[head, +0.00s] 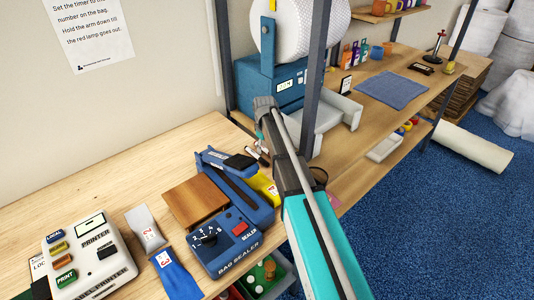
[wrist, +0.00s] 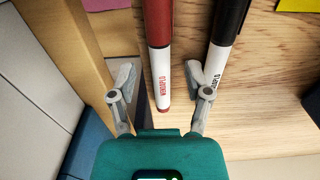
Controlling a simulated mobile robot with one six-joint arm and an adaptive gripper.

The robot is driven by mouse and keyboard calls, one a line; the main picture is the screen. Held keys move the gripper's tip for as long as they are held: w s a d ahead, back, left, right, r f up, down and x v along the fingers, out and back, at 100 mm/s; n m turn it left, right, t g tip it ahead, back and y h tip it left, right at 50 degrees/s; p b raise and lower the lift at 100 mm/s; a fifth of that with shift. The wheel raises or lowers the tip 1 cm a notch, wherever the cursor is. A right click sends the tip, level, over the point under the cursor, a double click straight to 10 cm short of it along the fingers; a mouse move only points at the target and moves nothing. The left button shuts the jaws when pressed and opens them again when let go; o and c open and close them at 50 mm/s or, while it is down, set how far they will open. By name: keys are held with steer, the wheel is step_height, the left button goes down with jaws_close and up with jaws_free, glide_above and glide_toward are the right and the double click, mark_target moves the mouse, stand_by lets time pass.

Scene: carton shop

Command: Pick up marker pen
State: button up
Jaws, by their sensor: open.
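Two marker pens lie side by side on the wooden bench top in the wrist view. One has a red barrel and a white label section (wrist: 159,60); the other is black and white (wrist: 228,40), to its right. My gripper (wrist: 160,78) is open, with its fingers apart. The red marker's end lies between the fingers in the picture, and the right finger is close to the black marker. I cannot tell whether either finger touches a pen. Both pens' upper ends run out of the frame. In the head view my arm largely hides this spot.
A blue bag sealer (head: 232,245) and a label printer (head: 92,262) stand at the front left. A grey metal post (head: 317,75) rises beside my arm. A blue machine (head: 270,85) stands behind. A blue mat (head: 392,91) lies farther right.

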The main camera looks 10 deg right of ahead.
steer(key=shift+c, duration=0.3)
jaws_close()
stand_by(0.3)
steer(key=shift+r, duration=0.2)
step_height(320, 180, up, 2)
steer(key=shift+r+p, duration=0.1)
steer(key=shift+p, duration=1.1)
steer(key=s+r+p, duration=1)
steer(key=s, duration=0.4)
steer(key=shift+r+p, duration=0.25)
steer(key=shift+p, duration=0.05)
steer(key=shift+s+d, duration=0.1)
